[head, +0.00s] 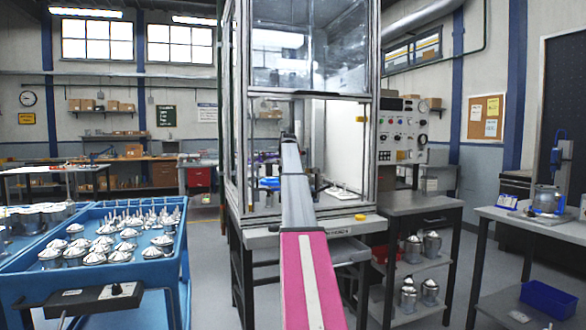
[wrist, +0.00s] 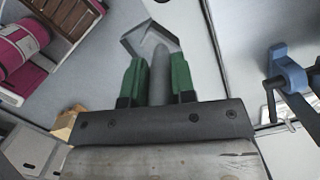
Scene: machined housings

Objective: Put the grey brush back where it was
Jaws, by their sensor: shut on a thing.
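In the wrist view, my gripper (wrist: 158,62) has two green fingers closed on a grey rod-like piece, the grey brush (wrist: 159,76). A wider, angular grey part shows beyond the fingertips; I cannot make out bristles. In the head view, my arm reaches forward into the glass-sided enclosure (head: 297,92). My gripper and the brush cannot be made out there, as the arm hides them. I cannot tell which spot the brush came from.
A blue cart (head: 90,250) with several metal housings stands at left. A dark bench (head: 420,203) with housings on lower shelves stands right of the enclosure. The enclosure's posts stand close beside my arm. In the wrist view, a blue clamp-like thing (wrist: 288,72) lies right of the fingers.

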